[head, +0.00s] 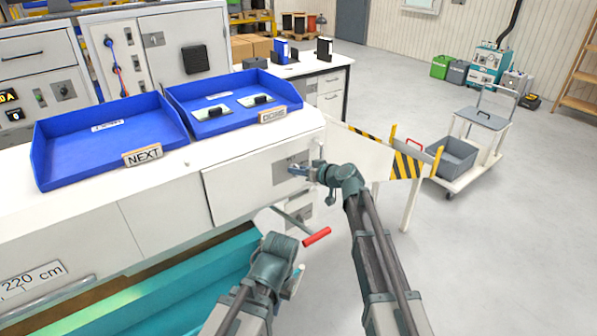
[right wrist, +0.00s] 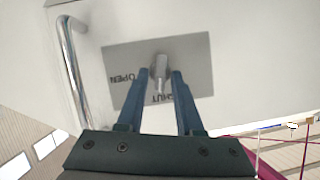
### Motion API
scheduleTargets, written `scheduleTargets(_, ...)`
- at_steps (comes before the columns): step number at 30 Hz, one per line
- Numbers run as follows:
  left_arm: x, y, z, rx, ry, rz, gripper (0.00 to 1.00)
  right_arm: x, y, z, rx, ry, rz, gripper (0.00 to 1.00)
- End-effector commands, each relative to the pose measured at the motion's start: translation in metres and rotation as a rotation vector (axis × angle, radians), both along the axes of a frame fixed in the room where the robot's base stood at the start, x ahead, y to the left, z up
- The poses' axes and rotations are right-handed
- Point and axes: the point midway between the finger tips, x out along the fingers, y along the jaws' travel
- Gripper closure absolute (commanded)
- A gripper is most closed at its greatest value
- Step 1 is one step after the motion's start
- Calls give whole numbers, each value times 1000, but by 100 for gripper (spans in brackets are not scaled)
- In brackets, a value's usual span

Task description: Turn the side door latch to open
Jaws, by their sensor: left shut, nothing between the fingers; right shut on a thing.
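The side door (head: 240,185) is a white panel on the front of the machine. Its latch is a small grey lever (right wrist: 160,72) on a grey plate (right wrist: 195,65) marked OPEN and SHUT, seen upside down in the right wrist view. The lever points toward the SHUT mark. My right gripper (head: 303,170) is at the plate; in the right wrist view its two blue fingers (right wrist: 160,82) are closed around the lever. My left gripper (head: 277,243) is lower, shut and empty, in front of the machine; its fingertips are hard to see.
A crank with a red handle (head: 317,236) sticks out close to my left gripper. A metal bar handle (right wrist: 72,65) stands beside the latch plate. Blue trays (head: 110,150) lie on the machine top. A striped barrier (head: 408,165) and a trolley (head: 470,165) stand at right.

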Motion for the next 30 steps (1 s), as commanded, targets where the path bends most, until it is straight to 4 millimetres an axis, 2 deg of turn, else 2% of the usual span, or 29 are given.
scheduleTargets(14,0,0,-23,0,0,0,100,4,-5,-7,365,270,3,100)
scheduleTargets(30,0,0,-63,0,0,0,100,5,-8,-13,774,567,3,100)
